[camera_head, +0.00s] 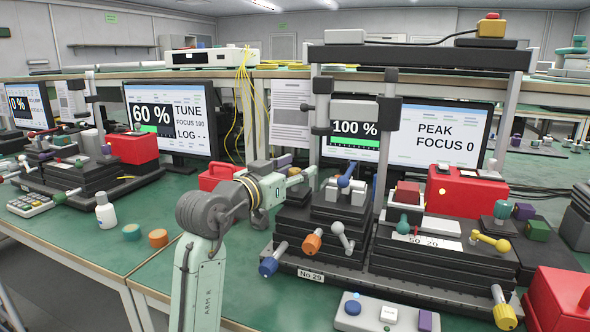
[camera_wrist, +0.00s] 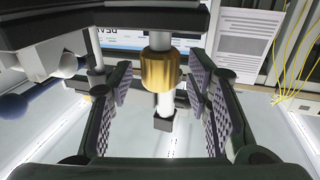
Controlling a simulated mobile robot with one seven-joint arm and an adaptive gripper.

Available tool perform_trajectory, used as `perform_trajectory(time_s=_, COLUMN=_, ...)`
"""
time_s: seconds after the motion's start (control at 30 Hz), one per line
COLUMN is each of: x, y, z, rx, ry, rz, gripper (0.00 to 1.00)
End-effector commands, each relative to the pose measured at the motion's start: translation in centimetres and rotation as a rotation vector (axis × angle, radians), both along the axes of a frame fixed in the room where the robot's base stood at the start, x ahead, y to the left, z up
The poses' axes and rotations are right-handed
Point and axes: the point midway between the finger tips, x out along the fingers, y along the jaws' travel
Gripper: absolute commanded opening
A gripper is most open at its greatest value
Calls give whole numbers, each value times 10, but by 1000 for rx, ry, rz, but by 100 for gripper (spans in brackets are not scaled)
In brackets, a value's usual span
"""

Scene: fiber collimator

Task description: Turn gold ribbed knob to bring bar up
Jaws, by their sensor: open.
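In the wrist view a gold ribbed knob (camera_wrist: 160,68) sits on a pale shaft between my gripper's two fingers (camera_wrist: 160,92). The fingers stand apart on either side of it, with visible gaps to the knob. In the head view my gripper (camera_head: 303,183) is at the left side of the middle stage, and I cannot make out the knob there. The middle screen (camera_head: 446,133) reads 100 %, PEAK and FOCUS 0, with a green bar (camera_head: 345,143) under the percentage, partly hidden by the stage's posts.
The black stage (camera_head: 430,262) carries an orange knob (camera_head: 312,243), a blue knob (camera_head: 268,266) and a yellow-gold knob (camera_head: 504,311). A red box (camera_head: 468,193) stands behind it. The left screen (camera_head: 168,120) reads 60 %.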

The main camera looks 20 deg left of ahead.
Motion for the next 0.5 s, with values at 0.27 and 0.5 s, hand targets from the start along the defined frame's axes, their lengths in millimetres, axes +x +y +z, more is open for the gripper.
perform_trajectory(time_s=0.27, x=0, y=0, z=0, rx=0, ry=0, rz=0, gripper=36)
perform_trajectory(time_s=0.5, x=0, y=0, z=0, rx=0, ry=0, rz=0, gripper=20)
